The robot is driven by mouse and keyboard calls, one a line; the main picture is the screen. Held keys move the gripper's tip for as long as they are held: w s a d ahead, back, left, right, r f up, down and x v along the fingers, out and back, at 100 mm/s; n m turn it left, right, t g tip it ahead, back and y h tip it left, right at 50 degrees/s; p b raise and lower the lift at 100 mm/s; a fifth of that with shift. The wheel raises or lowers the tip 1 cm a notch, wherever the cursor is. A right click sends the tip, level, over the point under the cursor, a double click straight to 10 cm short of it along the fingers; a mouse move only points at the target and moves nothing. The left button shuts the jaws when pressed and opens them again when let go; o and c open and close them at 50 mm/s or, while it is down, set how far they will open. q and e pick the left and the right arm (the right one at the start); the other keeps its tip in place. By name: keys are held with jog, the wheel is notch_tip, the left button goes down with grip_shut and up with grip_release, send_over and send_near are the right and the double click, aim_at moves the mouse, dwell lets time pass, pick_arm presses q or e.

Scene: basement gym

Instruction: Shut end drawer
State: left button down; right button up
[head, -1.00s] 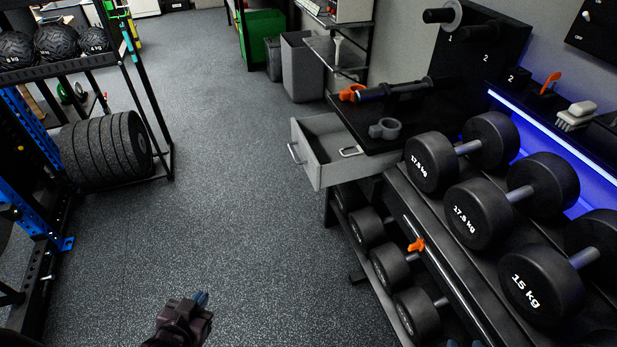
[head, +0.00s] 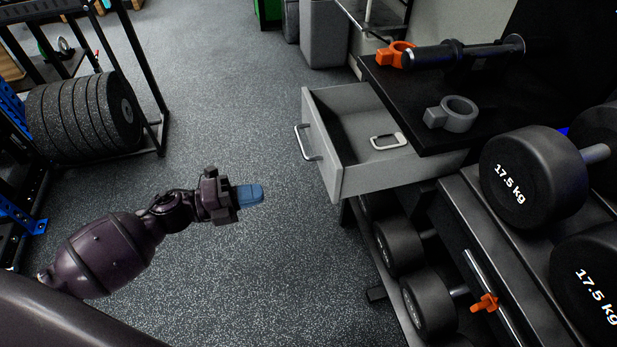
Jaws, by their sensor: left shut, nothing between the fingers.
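The end drawer (head: 330,152) is a grey box pulled out to the left from under the black bench top at the rack's end. Its bar handle (head: 308,143) is on the left-facing front. A small pale carabiner-like clip (head: 389,141) lies inside toward the bench. My left gripper (head: 258,193) has blue fingertips, is shut and empty, and is over the floor to the lower left of the drawer, apart from it. It points right. My right gripper is not in view.
The bench top (head: 400,88) holds a grey collar (head: 452,114), an orange clamp (head: 396,55) and a dark bar (head: 470,52). Dumbbells (head: 532,178) fill the rack at right. A plate rack (head: 85,115) stands at left. The floor (head: 225,110) between is clear.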

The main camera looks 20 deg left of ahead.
aim_at(330, 178)
pick_arm(q)
jog(key=b+x, duration=0.1)
jog(key=x, duration=1.2)
jog(key=shift+w+d+r, duration=0.1)
jog(key=shift+w+d, duration=0.2)
jog(key=shift+d, duration=0.1)
